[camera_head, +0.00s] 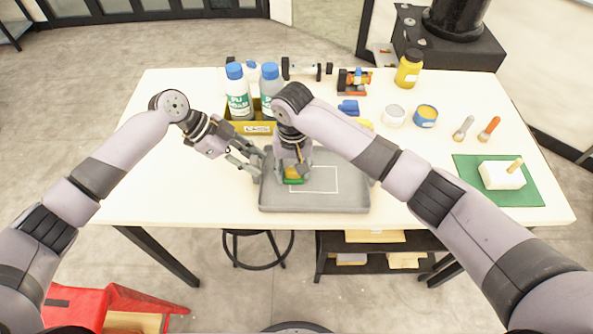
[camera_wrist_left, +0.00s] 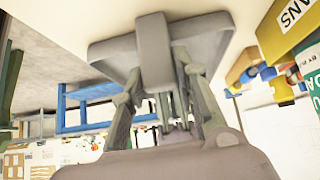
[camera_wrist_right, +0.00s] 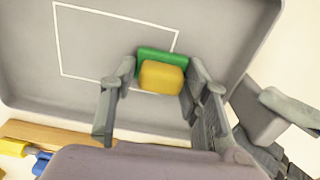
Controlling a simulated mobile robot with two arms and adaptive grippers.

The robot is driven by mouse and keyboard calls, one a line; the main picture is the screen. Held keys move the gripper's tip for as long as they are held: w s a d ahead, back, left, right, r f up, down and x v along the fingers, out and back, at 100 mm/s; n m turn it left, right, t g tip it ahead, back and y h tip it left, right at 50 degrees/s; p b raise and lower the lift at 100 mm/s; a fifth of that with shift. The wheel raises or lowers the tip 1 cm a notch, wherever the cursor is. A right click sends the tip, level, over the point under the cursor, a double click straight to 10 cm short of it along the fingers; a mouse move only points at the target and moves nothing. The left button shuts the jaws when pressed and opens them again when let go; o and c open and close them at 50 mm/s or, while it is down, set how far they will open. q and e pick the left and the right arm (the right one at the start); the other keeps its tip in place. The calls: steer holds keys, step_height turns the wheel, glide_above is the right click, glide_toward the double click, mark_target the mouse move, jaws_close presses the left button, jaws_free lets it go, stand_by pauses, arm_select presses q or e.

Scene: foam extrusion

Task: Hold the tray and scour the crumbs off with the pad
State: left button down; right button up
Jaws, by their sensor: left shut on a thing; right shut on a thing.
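The grey tray (camera_head: 345,203) lies near the front edge of the table, with a white rectangle outlined on its floor. It also shows in the right wrist view (camera_wrist_right: 60,95). My left gripper (camera_head: 258,163) is shut on the tray's left side. My right gripper (camera_head: 292,172) is shut on the yellow and green pad (camera_head: 292,179), inside the tray. In the right wrist view the pad (camera_wrist_right: 161,77) sits between the fingers, overlapping a corner of the outline. I cannot make out any crumbs; the right gripper and pad hide part of the floor.
A yellow bin (camera_head: 259,128) with blue-capped bottles (camera_head: 238,95) stands just behind the tray. Jars (camera_head: 425,116) and small tools stand farther back and right. A green mat (camera_head: 512,197) with a white block lies at the right. The table's left part is clear.

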arm_select(q)
steer(key=shift+a+f, duration=0.1)
steer(key=shift+f, duration=0.05)
arm_select(e)
steer(key=shift+w+d, duration=0.2)
steer(key=shift+d+f, duration=0.1)
steer(key=shift+d, duration=1.6)
steer(key=shift+a, duration=1.85)
steer(key=shift+r, duration=0.2)
steer(key=shift+r, duration=3.45)
